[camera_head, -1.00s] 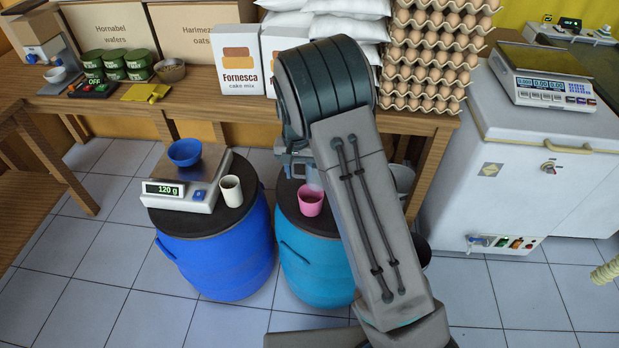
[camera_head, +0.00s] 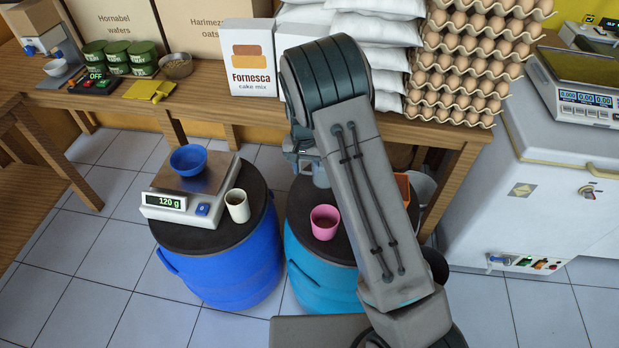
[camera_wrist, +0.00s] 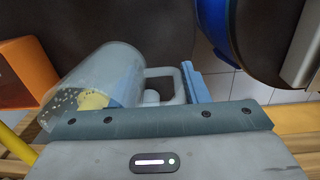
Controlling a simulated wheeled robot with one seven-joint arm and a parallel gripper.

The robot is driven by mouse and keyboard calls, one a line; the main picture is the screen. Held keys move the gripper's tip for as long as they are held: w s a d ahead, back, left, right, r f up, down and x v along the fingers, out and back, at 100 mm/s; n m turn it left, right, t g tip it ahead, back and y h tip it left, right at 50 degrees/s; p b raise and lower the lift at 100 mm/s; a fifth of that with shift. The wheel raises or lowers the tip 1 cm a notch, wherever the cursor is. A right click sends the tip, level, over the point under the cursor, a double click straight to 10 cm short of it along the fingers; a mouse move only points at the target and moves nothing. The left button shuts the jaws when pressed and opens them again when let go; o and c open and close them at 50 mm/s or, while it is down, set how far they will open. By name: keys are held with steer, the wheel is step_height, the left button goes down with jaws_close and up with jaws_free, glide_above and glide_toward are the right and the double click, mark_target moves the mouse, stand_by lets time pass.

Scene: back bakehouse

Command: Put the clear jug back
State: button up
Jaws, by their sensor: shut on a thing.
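The clear jug (camera_wrist: 92,88) is see-through, with small specks on its wall and something yellow showing in or through it. My gripper (camera_wrist: 163,84) is shut on its handle, with a light-blue finger on each side. In the head view, the gripper (camera_head: 304,152) is behind the pink cup, mostly hidden by my arm. Only a small pale part of the jug (camera_head: 320,176) shows there. The jug is over the dark top of the teal drum (camera_head: 309,268); I cannot tell whether it touches it.
The pink cup (camera_head: 324,222) stands on the teal drum in front of the jug. An orange container (camera_head: 402,188) is to the right, close to the jug in the wrist view (camera_wrist: 24,76). The blue drum (camera_head: 235,270) bears a scale (camera_head: 180,207), blue bowl (camera_head: 188,160) and cream cup (camera_head: 238,206).

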mark_target(306, 173)
steer(key=shift+f, duration=2.55)
steer(key=o, duration=1.2)
